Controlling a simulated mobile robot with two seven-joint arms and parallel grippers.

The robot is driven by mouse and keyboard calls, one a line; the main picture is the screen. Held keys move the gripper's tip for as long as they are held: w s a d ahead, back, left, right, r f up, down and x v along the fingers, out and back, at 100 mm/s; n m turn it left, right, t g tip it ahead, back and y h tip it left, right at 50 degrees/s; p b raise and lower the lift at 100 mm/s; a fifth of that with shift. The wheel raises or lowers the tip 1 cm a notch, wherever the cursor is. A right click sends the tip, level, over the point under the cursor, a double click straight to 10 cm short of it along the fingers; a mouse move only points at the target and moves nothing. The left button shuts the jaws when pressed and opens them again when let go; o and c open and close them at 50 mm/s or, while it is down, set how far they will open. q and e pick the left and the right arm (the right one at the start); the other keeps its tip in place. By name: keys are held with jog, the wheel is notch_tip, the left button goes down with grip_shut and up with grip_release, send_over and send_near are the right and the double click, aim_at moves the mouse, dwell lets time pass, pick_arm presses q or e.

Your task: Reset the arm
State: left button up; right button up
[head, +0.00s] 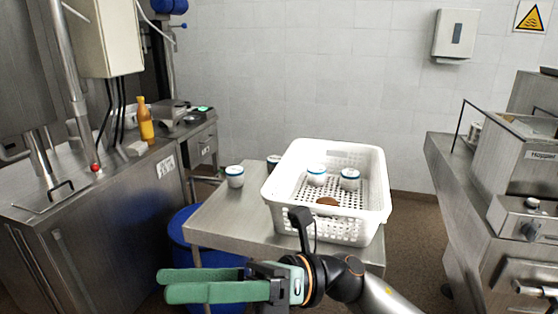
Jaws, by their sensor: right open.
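My right gripper (218,286) is in the lower middle of the head view, its green fingers pointing left. It is open and empty, in front of the steel table's near edge and apart from the basket. My right arm comes in from the bottom right. My left gripper is not in view. A white perforated basket (283,190) stands on the steel table (222,219). Inside it are two white cups with blue rims, one (316,176) left and one (349,179) right, and a brown round item (327,202) near the front.
Another white and blue cup (235,177) stands on the table left of the basket, and a dark-topped one (273,162) stands behind. A blue bin (190,236) is below the table's left side. Steel counters stand left (95,225) and right (462,190), with open floor between the table and right counter.

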jog(key=w+d+f+m+t, duration=0.2)
jog(key=w+m+t, duration=0.2)
jog(key=m+t, duration=0.35)
jog(key=w+d+f+m+t+y+p, duration=0.1)
jog(key=w+d+f+m+t, duration=0.15)
jog(key=m+t, duration=0.45)
jog(key=w+d+f+m+t, duration=0.1)
jog(key=w+d+m+t, duration=0.1)
jog(key=w+m+t, duration=0.5)
jog(key=d+f+m+t+h+p, duration=0.1)
jog(key=d+f+m+t+h, duration=0.1)
jog(key=d+f+m+h, duration=0.35)
jog(key=d+f+m+t+h, duration=0.2)
jog(key=f+m+h, duration=0.4)
jog(key=f+m, duration=0.4)
jog(key=s+d+f+m+g+h, duration=0.3)
jog(key=s+f, duration=0.5)
jog(key=f, duration=0.3)
jog(key=s+d+f+m+g+h+p, duration=0.1)
jog(key=s+d+f+m+g+h, duration=0.3)
jog(key=s+d+f+m, duration=0.4)
notch_tip(320, 180, down, 4)
jog(key=shift+s+d+r+m+g, duration=0.1)
jog(key=shift+s+d+m+g, duration=0.2)
jog(key=shift+s+d+g, duration=0.2)
